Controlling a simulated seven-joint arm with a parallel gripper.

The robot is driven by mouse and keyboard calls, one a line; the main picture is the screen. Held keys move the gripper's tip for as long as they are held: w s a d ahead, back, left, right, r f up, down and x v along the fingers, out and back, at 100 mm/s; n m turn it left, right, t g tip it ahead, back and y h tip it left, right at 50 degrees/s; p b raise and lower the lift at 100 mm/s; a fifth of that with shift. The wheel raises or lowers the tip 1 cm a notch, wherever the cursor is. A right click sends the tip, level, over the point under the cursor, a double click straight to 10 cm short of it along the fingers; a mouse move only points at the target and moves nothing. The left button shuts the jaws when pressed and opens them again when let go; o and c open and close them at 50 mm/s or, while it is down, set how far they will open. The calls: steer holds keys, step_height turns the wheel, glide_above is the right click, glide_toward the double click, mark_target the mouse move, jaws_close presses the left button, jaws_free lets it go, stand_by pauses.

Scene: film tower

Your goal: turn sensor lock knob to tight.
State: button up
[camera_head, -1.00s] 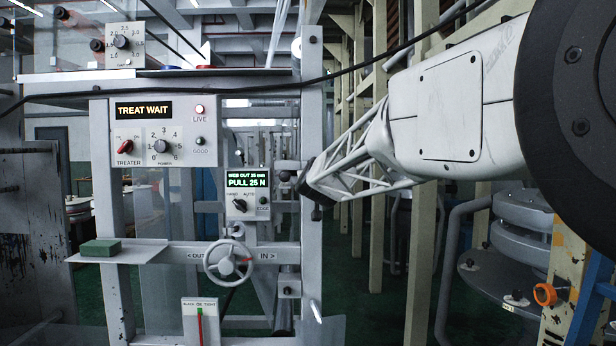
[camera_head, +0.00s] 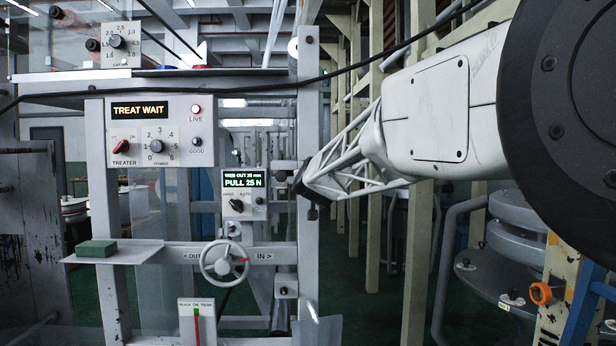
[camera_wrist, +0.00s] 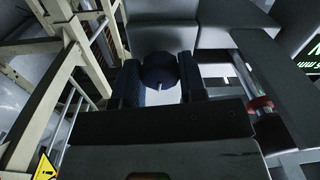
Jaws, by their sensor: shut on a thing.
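The sensor lock knob is a dark round knob (camera_wrist: 158,68) with a short white line on its face, in the upper middle of the wrist view. My gripper (camera_wrist: 160,88) has one finger on each side of it and is shut on it. In the head view my gripper (camera_head: 303,187) is at the right side of the frame's upright post, right of the display panel. The knob between the fingers cannot be made out there. I cannot tell which setting the white line marks.
The sensor display (camera_head: 243,182) reads "WEB OUT 35 mm, PULL 25 N". A handwheel (camera_head: 224,262) is below it. The treater panel (camera_head: 158,132) reads "TREAT WAIT". A green block (camera_head: 98,248) lies on a shelf at left. A grey post (camera_head: 310,120) stands close to my gripper.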

steer(key=shift+m, duration=3.6)
steer(key=o, duration=0.9)
steer(key=shift+s, duration=0.1)
steer(key=shift+s+f, duration=0.1)
steer(key=shift+s, duration=3.75)
